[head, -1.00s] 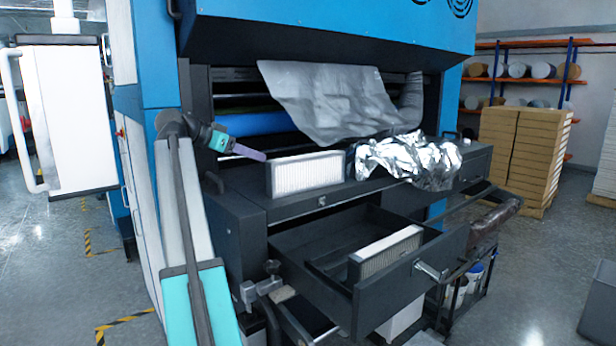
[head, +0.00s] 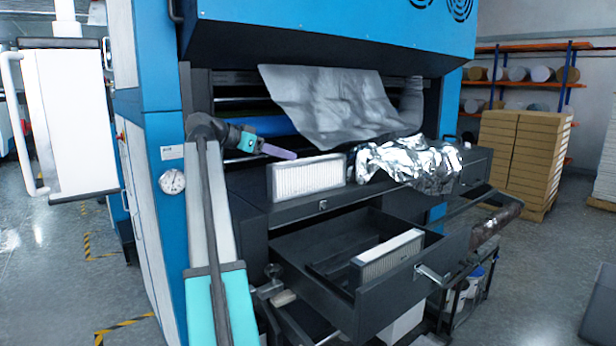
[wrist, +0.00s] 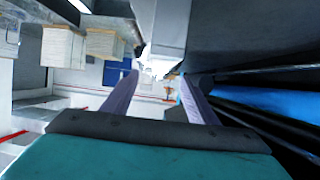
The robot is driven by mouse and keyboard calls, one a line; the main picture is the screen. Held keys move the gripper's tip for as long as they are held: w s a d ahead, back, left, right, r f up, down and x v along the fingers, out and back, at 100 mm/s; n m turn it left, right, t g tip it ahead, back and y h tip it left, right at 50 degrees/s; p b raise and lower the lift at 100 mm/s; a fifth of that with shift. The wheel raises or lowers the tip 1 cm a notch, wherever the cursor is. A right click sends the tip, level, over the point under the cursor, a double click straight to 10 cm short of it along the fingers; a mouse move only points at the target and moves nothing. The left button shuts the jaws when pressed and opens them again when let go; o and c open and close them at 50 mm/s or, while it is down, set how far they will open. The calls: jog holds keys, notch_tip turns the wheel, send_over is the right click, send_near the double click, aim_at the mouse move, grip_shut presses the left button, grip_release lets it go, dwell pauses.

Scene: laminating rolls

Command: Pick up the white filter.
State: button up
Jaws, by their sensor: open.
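One white filter (head: 307,177), a pleated block in a pale frame, stands upright on the dark ledge of the machine. A second white filter (head: 390,255) stands in the open drawer. My gripper (head: 291,154) is above the ledge, near the top left of the ledge filter; its purple fingers point right. In the wrist view the two fingers (wrist: 160,77) are apart with nothing held between them. A white block (wrist: 166,28) at the top of the wrist view, ahead of the fingers, looks like the ledge filter. I cannot tell whether the fingers touch it.
Crumpled silver foil (head: 410,163) lies on the ledge right of the filter. A grey sheet (head: 330,105) hangs over the rollers behind. The open drawer (head: 335,308) juts out below the ledge. Stacked cartons (head: 520,160) stand at the right. The blue hood overhangs above.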

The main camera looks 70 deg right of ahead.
aim_at(309, 163)
jog(key=p+x, duration=0.1)
jog(key=x, duration=0.5)
jog(key=shift+s+d+f+p, duration=0.15)
jog(key=shift+d+f+p, duration=0.1)
jog(key=shift+p, duration=0.1)
jog(key=shift+s+d, duration=0.1)
jog(key=shift+p+x, duration=1.3)
jog(key=shift+x, duration=1.2)
jog(key=shift+f, duration=0.2)
jog(key=shift+c, duration=0.4)
grip_shut()
jog(key=shift+r, duration=0.15)
